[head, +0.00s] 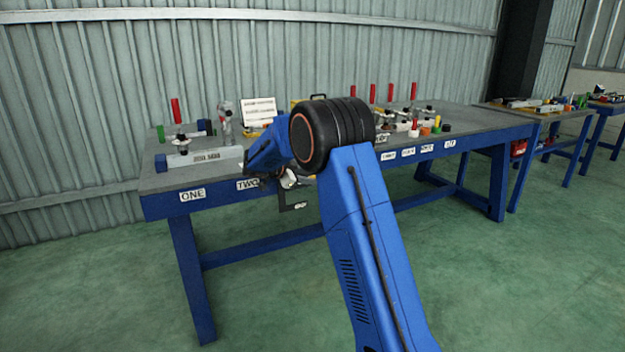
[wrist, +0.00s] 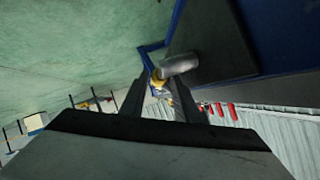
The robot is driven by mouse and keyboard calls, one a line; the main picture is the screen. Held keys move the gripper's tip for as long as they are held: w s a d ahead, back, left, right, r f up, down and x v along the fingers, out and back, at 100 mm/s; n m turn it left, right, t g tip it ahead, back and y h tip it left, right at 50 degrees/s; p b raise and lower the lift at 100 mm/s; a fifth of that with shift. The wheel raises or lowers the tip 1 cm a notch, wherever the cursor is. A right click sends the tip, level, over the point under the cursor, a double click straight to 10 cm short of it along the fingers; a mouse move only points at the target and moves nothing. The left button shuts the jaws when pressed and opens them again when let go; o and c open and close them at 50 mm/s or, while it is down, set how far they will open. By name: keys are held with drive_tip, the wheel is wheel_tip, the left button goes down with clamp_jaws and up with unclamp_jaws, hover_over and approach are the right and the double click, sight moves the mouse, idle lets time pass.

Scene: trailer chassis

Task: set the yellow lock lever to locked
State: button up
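My gripper (wrist: 160,88) is open in the wrist view, with its two dark fingers apart. A small yellow piece (wrist: 157,83) shows in the gap between the fingers, seemingly beyond the tips. I cannot tell whether it is the yellow lock lever. A grey rounded cylinder (wrist: 180,65) lies just beyond the right finger. In the head view my gripper is at the table's front edge near the label TWO (head: 247,184), largely hidden by my arm. The lever cannot be made out for certain there, so its setting cannot be told.
The blue workbench (head: 165,206) has a grey top carrying red-handled fixtures (head: 177,112), a grey beam (head: 205,157) and a white sign (head: 258,110). Small coloured parts stand toward the right. Other benches (head: 560,125) stand farther right. The green floor in front is clear.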

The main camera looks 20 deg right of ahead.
drive_tip(key=v, duration=1.4)
drive_tip(key=shift+s+a, duration=0.1)
drive_tip(key=s+d+r+n+y, duration=0.1)
drive_tip(key=s+n+y, duration=0.15)
drive_tip(key=s, duration=0.75)
drive_tip(key=s+d+r+n+g+y, duration=0.15)
drive_tip(key=s+n, duration=0.25)
drive_tip(key=s, duration=0.7)
drive_tip(key=s+d+n+t+y, duration=0.15)
drive_tip(key=s+n, duration=0.25)
drive_tip(key=s, duration=0.6)
drive_tip(key=s+a+f+n+y, duration=0.2)
drive_tip(key=s+n, duration=0.1)
drive_tip(key=s, duration=0.5)
drive_tip(key=s+a+f+n+y, duration=0.2)
drive_tip(key=s+a+f+n, duration=0.1)
drive_tip(key=s, duration=0.6)
drive_tip(key=s+a+f+n+t+y, duration=0.1)
drive_tip(key=s+a+f+n+y, duration=0.1)
drive_tip(key=s, duration=0.6)
drive_tip(key=shift+s+a+f+n, duration=0.2)
drive_tip(key=shift+a+f+n, duration=0.15)
drive_tip(key=shift+f+n, duration=0.55)
